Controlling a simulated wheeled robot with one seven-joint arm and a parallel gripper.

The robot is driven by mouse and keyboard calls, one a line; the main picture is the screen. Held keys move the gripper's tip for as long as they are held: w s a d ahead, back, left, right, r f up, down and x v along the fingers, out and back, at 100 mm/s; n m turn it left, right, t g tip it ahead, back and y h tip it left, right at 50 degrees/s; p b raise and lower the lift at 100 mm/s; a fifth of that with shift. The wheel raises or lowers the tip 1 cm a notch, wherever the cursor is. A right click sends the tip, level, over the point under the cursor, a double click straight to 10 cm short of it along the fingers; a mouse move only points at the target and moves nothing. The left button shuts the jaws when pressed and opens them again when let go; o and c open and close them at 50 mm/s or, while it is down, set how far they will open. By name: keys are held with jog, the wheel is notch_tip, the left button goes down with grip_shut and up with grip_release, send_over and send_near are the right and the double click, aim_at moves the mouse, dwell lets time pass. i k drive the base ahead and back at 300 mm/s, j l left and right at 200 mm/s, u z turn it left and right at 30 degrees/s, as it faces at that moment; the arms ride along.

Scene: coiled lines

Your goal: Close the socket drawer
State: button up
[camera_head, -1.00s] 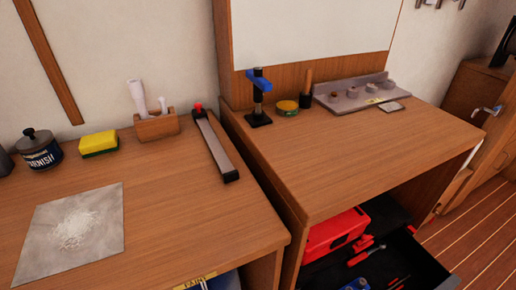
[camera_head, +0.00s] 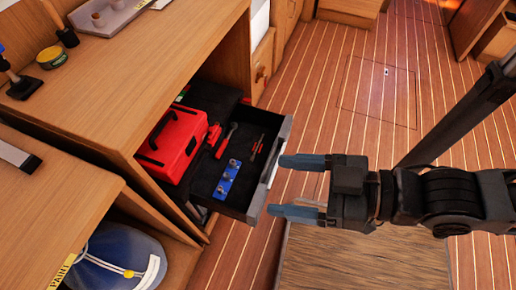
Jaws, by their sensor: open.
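The socket drawer (camera_head: 254,198) is pulled out of the wooden workbench, below its top, and has a dark front with a light handle (camera_head: 275,166). Inside lie a red toolbox (camera_head: 172,146), a blue rail with sockets (camera_head: 228,180) and red-handled tools (camera_head: 224,143). My gripper (camera_head: 282,186) is just right of the drawer front, with its two blue-grey fingers apart and pointing at it. The fingertips are close to the front and handle; I cannot tell whether they touch. Nothing is between the fingers.
The workbench top (camera_head: 125,85) stands left of and above the drawer. A blue cap-like item (camera_head: 120,258) lies in a lower space beside a paint label (camera_head: 65,270). The plank floor (camera_head: 330,85) beyond is clear. A wooden hatch (camera_head: 370,105) is flush with it.

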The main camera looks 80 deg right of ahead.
aim_at(244, 202)
jog(key=k+z, duration=0.35)
jog(key=k+l+z, duration=0.15)
jog(key=k+z, duration=0.2)
jog(key=k, duration=0.2)
